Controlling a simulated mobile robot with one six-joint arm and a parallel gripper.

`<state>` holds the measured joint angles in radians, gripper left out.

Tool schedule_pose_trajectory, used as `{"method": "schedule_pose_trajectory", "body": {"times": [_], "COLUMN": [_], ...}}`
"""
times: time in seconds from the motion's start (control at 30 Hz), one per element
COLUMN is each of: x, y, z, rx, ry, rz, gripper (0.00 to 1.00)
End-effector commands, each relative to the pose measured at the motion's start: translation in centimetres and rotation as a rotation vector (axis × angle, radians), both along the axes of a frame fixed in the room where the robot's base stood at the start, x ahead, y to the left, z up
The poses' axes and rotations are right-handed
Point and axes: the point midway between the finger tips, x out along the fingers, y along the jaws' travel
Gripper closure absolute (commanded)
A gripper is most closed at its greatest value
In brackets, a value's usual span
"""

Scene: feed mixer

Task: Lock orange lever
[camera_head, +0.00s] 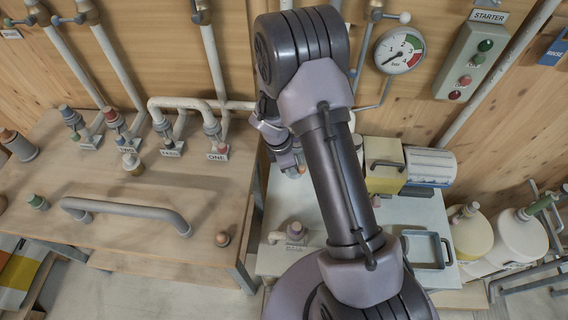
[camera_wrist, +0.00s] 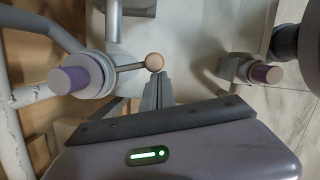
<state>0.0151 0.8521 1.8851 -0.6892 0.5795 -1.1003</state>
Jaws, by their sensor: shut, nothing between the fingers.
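A lever with a tan-orange ball knob (camera_wrist: 155,62) shows in the wrist view. Its thin metal rod runs left to a grey valve with a purple cap (camera_wrist: 75,78). I cannot tell for certain that it is the orange lever. My gripper (camera_wrist: 158,82) is shut, its fingers together and empty, with the tips close to the ball in the picture. Contact cannot be made out.
A wooden bench (camera_head: 190,200) with pipes, capped valves and a grey handle (camera_head: 125,210) stands left. A pressure gauge (camera_head: 400,49) and starter box (camera_head: 471,58) are on the wall. White jugs (camera_head: 519,238) stand at right.

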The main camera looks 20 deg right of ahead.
Motion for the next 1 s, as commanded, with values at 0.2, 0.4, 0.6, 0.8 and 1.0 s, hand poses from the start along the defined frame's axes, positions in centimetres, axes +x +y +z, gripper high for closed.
{"method": "schedule_pose_trajectory", "body": {"times": [0.2,0.4,0.6,0.8,1.0], "x": [-0.7,-1.0,-1.1,-1.1,-1.1], "y": [-1.6,-2.7,-3.4,-3.6,-3.7], "z": [0.1,0.0,0.0,0.0,0.0], "rx": [0.0,0.0,0.0,-0.001,-0.001], "ry": [0.0,-0.001,0.0,0.0,-0.002], "rz": [0.162,0.274,0.34,0.368,0.371], "gripper": [1.0,1.0,1.0,1.0,1.0]}}
